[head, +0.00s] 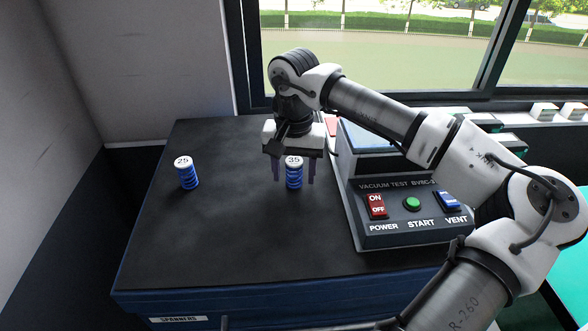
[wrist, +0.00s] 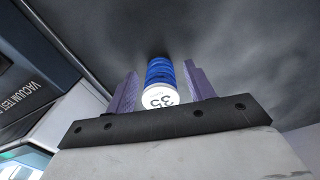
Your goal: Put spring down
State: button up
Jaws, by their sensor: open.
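A blue coil spring with a white cap marked 35 (head: 294,173) stands upright on the black cabinet top. My gripper (head: 293,180) is above and around it, with its purple fingers pointing down on either side. In the wrist view the spring (wrist: 160,75) lies between the two fingers (wrist: 160,90), with gaps showing, so the jaws are open. A second blue spring with a white cap marked 25 (head: 187,174) stands upright to the left on the same top, clear of my gripper.
A vacuum test box (head: 405,205) with a red power switch, green start button and blue vent switch stands close to the right of my gripper. The cabinet top (head: 230,235) is free in front and between the springs. A window is behind.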

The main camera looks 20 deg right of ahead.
aim_at(294, 161)
notch_tip(294, 161, up, 12)
jog(key=shift+b, duration=0.75)
